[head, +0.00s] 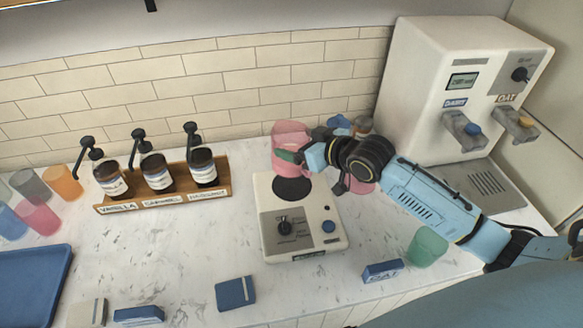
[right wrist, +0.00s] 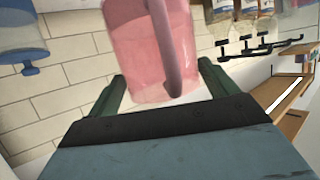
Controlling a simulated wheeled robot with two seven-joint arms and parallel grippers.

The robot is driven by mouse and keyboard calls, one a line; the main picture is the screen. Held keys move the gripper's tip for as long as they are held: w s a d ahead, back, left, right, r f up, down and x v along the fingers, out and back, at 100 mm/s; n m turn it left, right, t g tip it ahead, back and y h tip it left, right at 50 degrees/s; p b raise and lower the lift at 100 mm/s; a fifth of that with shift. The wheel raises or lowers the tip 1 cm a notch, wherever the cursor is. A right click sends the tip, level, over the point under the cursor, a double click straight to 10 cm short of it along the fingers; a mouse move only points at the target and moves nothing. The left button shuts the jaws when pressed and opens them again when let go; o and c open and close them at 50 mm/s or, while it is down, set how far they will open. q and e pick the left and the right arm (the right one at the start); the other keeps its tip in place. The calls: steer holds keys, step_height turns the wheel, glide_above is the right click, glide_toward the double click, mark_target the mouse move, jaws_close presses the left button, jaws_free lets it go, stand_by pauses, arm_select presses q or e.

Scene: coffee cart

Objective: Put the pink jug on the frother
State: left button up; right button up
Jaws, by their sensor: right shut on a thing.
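The pink jug (head: 290,135) is in my right gripper (head: 298,156), which comes in from the right and is shut on it. The jug looks upright, just above or behind the dark round plate of the frother (head: 264,213); I cannot tell whether it touches. The frother is a white box with a dark knob and a blue button at its front. In the right wrist view the jug (right wrist: 130,50) sits between the two green fingers, with its handle towards the camera. My left gripper is out of view.
A white milk machine (head: 430,70) stands at the back right. A wooden rack (head: 222,187) with syrup pumps is at the left. Another pink item (head: 362,187) is partly hidden behind my right arm. A green cup (head: 427,246) stands at the right. Open counter lies left of the frother.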

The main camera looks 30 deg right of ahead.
mark_target(300, 167)
steer(key=f, duration=0.2)
steer(key=shift+s+f, duration=0.3)
steer(key=shift+s, duration=0.1)
steer(key=shift+f, duration=0.35)
step_height(300, 167, down, 4)
steer(key=shift+w+r, duration=0.1)
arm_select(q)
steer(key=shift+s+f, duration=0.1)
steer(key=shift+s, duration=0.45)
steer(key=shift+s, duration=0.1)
arm_select(e)
steer(key=o, duration=1.1)
steer(key=shift+f, duration=0.3)
steer(key=shift+c, duration=0.2)
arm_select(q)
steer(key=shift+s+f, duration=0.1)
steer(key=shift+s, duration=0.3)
arm_select(e)
steer(key=shift+o, duration=1.1)
steer(key=shift+r, duration=0.1)
